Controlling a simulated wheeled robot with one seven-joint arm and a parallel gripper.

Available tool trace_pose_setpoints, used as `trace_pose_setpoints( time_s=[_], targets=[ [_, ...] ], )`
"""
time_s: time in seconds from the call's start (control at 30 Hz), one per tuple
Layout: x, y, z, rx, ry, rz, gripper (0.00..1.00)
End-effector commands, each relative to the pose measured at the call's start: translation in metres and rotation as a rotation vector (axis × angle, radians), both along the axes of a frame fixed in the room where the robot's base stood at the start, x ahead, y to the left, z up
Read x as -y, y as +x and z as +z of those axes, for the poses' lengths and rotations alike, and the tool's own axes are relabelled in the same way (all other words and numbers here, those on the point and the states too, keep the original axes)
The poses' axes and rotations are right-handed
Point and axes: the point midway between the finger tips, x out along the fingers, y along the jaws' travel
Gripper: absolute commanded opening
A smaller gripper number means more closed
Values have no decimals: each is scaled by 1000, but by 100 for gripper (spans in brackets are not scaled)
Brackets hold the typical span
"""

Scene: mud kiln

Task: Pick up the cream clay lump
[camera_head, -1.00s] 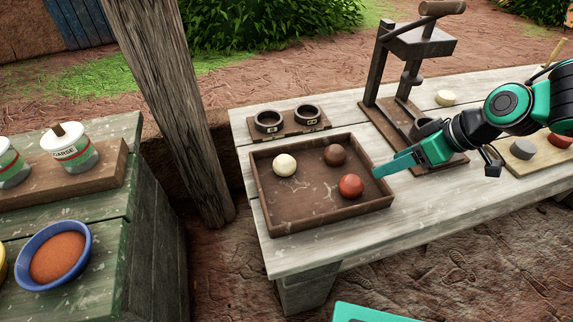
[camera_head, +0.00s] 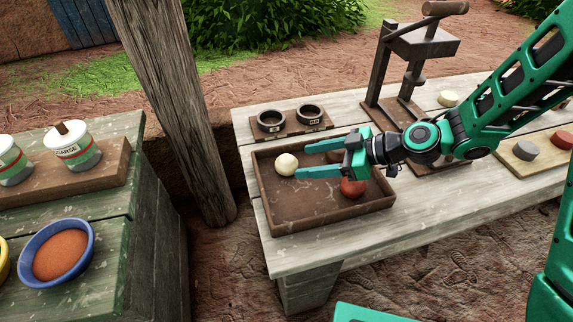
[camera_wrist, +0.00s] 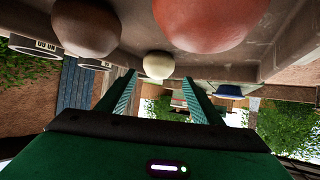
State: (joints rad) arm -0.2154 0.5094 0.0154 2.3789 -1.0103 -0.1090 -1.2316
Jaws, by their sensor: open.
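The cream clay lump (camera_head: 286,164) is a round pale ball in the left part of the wooden tray (camera_head: 290,223). It also shows in the wrist view (camera_wrist: 158,65), ahead of and between the two fingers. My gripper (camera_head: 301,160) is open over the tray, its fingers pointing left toward the cream lump. The fingertips are just to the right of the lump, with nothing between them. The red clay lump (camera_head: 352,188) is partly hidden below my gripper. The brown lump is hidden by the gripper in the head view but shows in the wrist view (camera_wrist: 85,27).
Two ring moulds (camera_head: 290,120) on a small board stand behind the tray. A press (camera_head: 405,70) stands at the back right. Another pale lump (camera_head: 448,98) lies on the table beside it. A board with a grey lump (camera_head: 525,149) is at the right.

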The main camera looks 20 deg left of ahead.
Motion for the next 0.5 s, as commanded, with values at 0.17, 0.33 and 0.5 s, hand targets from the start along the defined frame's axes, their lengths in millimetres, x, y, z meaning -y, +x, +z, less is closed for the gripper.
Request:
trace_pose_setpoints(
  time_s=[0.17, 0.33, 0.5],
  targets=[
    [-9, 0, -5, 0, 0, 1, 60],
    [-28, 3, -16, 0, -2, 2, 60],
    [-46, 5, -25, -1, -1, 1, 60]
  ],
)
